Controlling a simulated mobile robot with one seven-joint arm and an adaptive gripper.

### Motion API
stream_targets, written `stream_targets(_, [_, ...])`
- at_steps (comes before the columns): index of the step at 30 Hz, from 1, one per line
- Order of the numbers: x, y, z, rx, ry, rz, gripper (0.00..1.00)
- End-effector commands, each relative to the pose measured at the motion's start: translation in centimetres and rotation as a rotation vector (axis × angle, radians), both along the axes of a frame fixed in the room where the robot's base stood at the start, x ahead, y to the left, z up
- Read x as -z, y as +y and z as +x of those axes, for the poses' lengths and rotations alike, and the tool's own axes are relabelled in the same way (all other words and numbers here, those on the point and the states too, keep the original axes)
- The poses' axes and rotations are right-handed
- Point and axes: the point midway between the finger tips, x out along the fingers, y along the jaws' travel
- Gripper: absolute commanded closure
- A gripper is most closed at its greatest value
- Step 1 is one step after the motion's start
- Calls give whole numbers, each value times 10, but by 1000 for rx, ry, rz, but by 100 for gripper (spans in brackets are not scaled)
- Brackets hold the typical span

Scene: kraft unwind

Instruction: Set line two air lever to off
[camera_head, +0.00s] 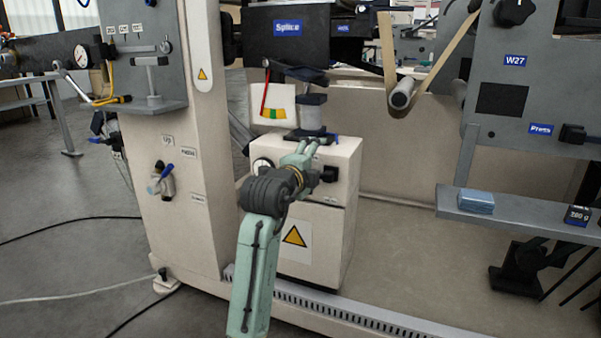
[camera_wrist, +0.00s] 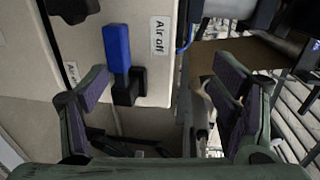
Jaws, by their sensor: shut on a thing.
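In the wrist view a blue lever (camera_wrist: 117,48) with a dark fitting at its lower end sits on a beige panel. A label (camera_wrist: 160,36) reading "Air off" is to its right.
Another blue-handled valve (camera_head: 163,176) is on the left column. The dark Splice unit (camera_head: 287,38) and a grey roller (camera_head: 402,92) are above and beside the cabinet. A grey shelf (camera_head: 510,214) with a blue pack (camera_head: 476,201) juts out at the right.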

Motion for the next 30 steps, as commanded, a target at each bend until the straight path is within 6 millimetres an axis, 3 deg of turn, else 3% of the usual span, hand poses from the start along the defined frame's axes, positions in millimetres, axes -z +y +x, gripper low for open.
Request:
stream_targets(1, [-26, 6, -10, -7, -58, -4, 43])
stream_targets(2, [-26, 6, -13, -7, -58, -4, 45])
stream_targets(4, [-25, 8, -17, -7, -56, -3, 63])
stream_targets(5, [-24, 8, -19, -7, -54, -3, 65])
stream_targets(30, [-16, 24, -73, -3, -38, -2, 65])
